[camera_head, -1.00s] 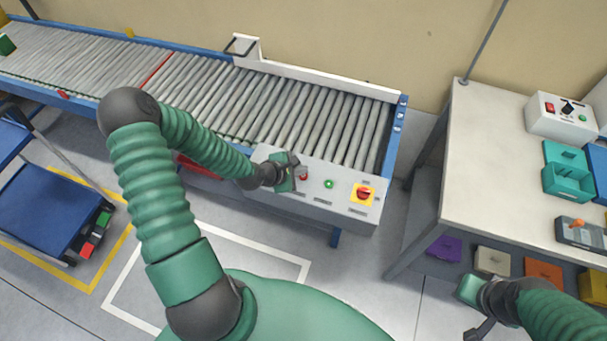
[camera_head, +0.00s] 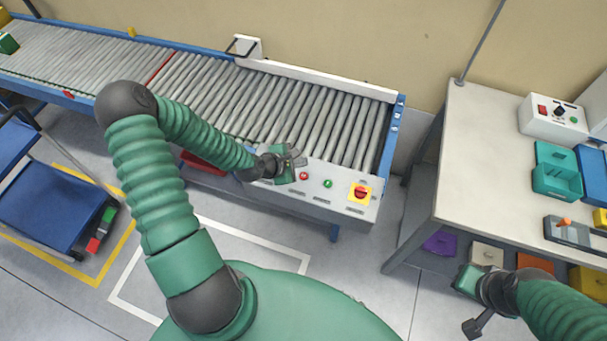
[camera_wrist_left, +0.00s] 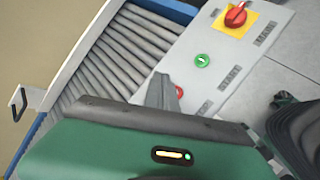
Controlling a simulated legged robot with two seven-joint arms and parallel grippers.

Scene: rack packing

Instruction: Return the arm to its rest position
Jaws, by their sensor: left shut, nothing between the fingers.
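My left arm comes in from the left, and my left gripper (camera_head: 298,161) is over the left end of the conveyor's control panel (camera_head: 318,190). It is shut and empty, close beside the red button (camera_head: 304,176). I cannot tell whether it touches the panel. In the left wrist view the gripper finger (camera_wrist_left: 162,92) partly hides the red button (camera_wrist_left: 179,92); the green button (camera_wrist_left: 202,60) and the red switch on yellow (camera_wrist_left: 236,16) are clear. My right gripper (camera_head: 466,300) is at the lower right, in front of the workbench; its fingers are too unclear to read.
The roller conveyor (camera_head: 210,95) runs along the wall. A workbench (camera_head: 480,150) stands at the right with a white control box (camera_head: 553,118) and a teal bin (camera_head: 557,180). A blue cart (camera_head: 45,205) stands at the left. Open floor lies between conveyor and workbench.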

